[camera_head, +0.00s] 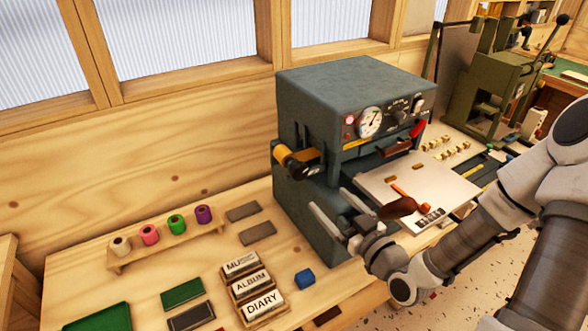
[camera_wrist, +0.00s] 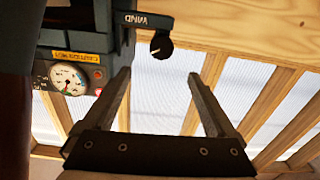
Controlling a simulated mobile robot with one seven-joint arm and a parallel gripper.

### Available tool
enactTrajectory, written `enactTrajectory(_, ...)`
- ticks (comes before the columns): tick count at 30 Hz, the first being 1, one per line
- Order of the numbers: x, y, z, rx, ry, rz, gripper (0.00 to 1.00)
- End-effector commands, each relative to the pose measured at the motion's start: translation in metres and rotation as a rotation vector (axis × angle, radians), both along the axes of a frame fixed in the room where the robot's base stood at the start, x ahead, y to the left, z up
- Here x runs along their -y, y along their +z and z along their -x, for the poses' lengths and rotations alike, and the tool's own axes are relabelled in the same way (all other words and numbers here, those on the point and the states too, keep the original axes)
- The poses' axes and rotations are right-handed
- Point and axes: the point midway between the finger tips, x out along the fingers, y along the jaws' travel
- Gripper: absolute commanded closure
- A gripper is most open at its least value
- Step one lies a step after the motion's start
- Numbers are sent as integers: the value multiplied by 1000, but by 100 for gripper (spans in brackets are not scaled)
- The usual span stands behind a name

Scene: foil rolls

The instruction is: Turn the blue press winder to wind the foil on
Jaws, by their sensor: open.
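The blue-grey press (camera_head: 345,95) stands on the wooden bench, with a gauge and red knobs on its front. A gold foil roll (camera_head: 282,154) sticks out at its left side. The winder (camera_head: 298,168) is a dark crank beside this roll. In the wrist view the winder's black knob (camera_wrist: 161,46) hangs by a dark arm with an upside-down WIND label. My gripper (camera_head: 329,200) is open and empty, in front of the press's left side and below the winder. In the wrist view my gripper (camera_wrist: 158,75) has its fingers apart, with the knob beyond their tips.
A wooden rack (camera_head: 165,246) with several coloured foil rolls stands on the left. Type blocks (camera_head: 255,290) and a small blue block (camera_head: 305,279) lie at the bench front. The press's pale plate (camera_head: 375,182) extends just right of my gripper. A green press stands at the back right.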

Motion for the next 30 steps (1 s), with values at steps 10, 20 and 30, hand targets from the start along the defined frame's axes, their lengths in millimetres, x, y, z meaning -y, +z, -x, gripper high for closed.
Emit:
enactTrajectory(10, -6, -5, -12, 6, 1, 3, 9)
enactTrajectory(20, -15, -6, -17, 1, -1, 4, 9)
enactTrajectory(30, -58, 0, -80, -3, 1, -3, 9)
